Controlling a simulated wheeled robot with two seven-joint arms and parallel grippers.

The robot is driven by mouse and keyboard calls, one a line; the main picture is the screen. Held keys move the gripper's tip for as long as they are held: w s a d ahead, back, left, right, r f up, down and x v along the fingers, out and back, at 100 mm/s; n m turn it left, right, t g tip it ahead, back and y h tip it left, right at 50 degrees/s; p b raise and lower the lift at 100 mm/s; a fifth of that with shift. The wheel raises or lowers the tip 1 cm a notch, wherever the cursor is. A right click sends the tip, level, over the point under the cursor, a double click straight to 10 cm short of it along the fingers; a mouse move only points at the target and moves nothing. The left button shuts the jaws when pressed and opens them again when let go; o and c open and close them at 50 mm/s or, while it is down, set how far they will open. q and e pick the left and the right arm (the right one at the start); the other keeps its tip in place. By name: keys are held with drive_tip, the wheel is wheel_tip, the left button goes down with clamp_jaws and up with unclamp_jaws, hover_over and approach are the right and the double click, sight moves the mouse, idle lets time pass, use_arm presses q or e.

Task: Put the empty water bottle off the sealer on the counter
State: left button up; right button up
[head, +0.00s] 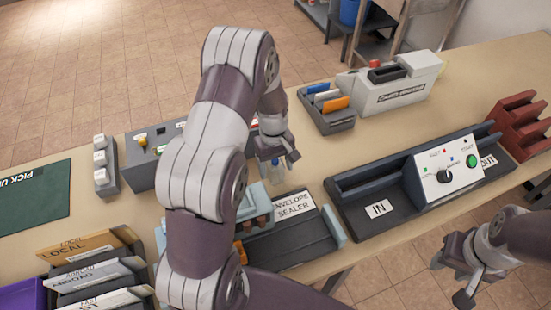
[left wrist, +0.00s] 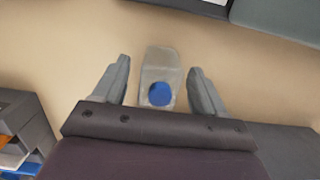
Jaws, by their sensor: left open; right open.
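The clear water bottle (head: 277,174) with a blue cap stands on the beige counter (head: 345,142), just behind the envelope sealer (head: 318,240). In the left wrist view the bottle (left wrist: 160,62) sits between the fingers, with counter around it. My left gripper (head: 278,159) is open and pointing down over the bottle, one finger on each side; gaps show between fingers and bottle. My arm hides part of the sealer. My right gripper (head: 450,281) is open and empty, off the counter's front edge at the lower right.
The IN/OUT machine (head: 440,178) stands right of the sealer. A card organizer (head: 330,118) and a white card machine (head: 395,88) are behind. A grey button box (head: 140,172) and file trays (head: 95,270) are at left. Bare counter lies between the bottle and the IN/OUT machine.

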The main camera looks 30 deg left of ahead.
use_arm(q)
drive_tip(key=r, duration=0.4)
drive_tip(key=r+b, duration=0.1)
drive_tip(key=r, duration=0.6)
drive_tip(key=shift+w+a+r, duration=0.25)
drive_tip(key=shift+a+r, duration=0.05)
drive_tip(key=shift+r, duration=0.1)
drive_tip(key=s+d+m+t, duration=0.1)
drive_tip(key=s+d+m, duration=0.3)
drive_tip(key=s+m, duration=0.1)
drive_tip(key=s+d+m+t+y, duration=0.1)
drive_tip(key=s+d+m, duration=0.3)
drive_tip(key=s, duration=0.4)
drive_tip(key=shift+s+f+m, duration=0.2)
drive_tip(key=shift+m, duration=0.4)
